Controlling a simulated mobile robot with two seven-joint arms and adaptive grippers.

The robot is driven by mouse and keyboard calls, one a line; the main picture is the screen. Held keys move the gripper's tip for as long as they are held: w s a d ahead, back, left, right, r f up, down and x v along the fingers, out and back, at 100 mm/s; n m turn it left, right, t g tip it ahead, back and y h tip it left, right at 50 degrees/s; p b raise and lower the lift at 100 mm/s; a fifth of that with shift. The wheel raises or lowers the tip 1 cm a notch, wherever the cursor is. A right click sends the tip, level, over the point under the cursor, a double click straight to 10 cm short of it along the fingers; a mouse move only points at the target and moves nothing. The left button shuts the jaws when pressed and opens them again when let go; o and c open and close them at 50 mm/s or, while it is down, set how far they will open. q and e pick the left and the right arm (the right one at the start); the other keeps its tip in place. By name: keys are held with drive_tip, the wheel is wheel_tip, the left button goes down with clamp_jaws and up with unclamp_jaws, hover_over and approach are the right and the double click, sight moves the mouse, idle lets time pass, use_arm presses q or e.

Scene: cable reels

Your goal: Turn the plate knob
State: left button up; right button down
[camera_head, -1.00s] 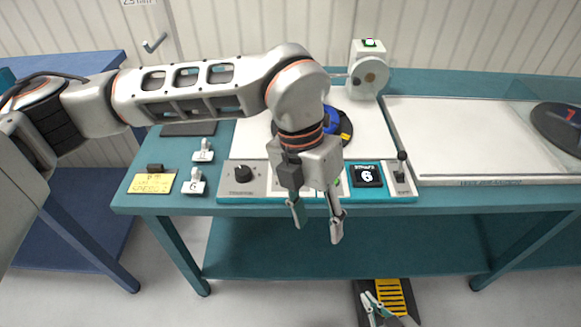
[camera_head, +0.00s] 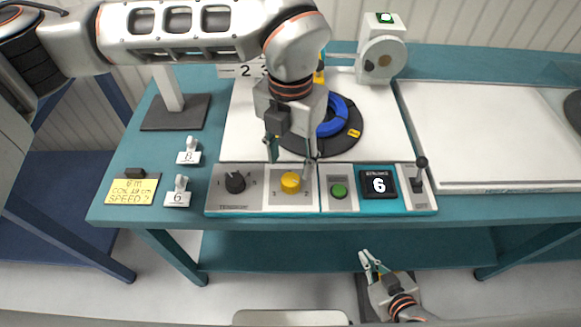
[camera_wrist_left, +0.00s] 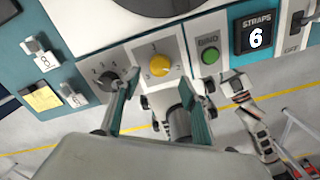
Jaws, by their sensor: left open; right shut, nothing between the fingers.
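A yellow knob (camera_head: 290,182) sits on the control panel's front face, between a black tension knob (camera_head: 235,182) and a green button (camera_head: 339,191). Numbers are printed around it; the word plate cannot be read. The yellow knob also shows in the left wrist view (camera_wrist_left: 159,65), with the black knob (camera_wrist_left: 106,80) to its left. My left gripper (camera_head: 290,163) is open and empty, its fingers pointing down at the panel near the yellow knob. In the left wrist view its fingers (camera_wrist_left: 158,92) flank the yellow knob's column, apart from it. My right gripper (camera_head: 369,260) is shut and empty, low in front of the table.
A display (camera_head: 378,184) reads 6, with a black lever (camera_head: 419,172) to its right. Small numbered tags (camera_head: 178,192) and a yellow note (camera_head: 133,191) lie at the left. A blue reel (camera_head: 334,115) stands on a dark disc behind my left gripper. A white board (camera_head: 480,130) lies at the right.

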sight(291, 179)
use_arm(q)
wheel_tip(291, 179, down, 6)
drive_tip(key=shift+r, duration=0.1)
drive_tip(key=shift+c, duration=0.5)
drive_tip(key=c, duration=1)
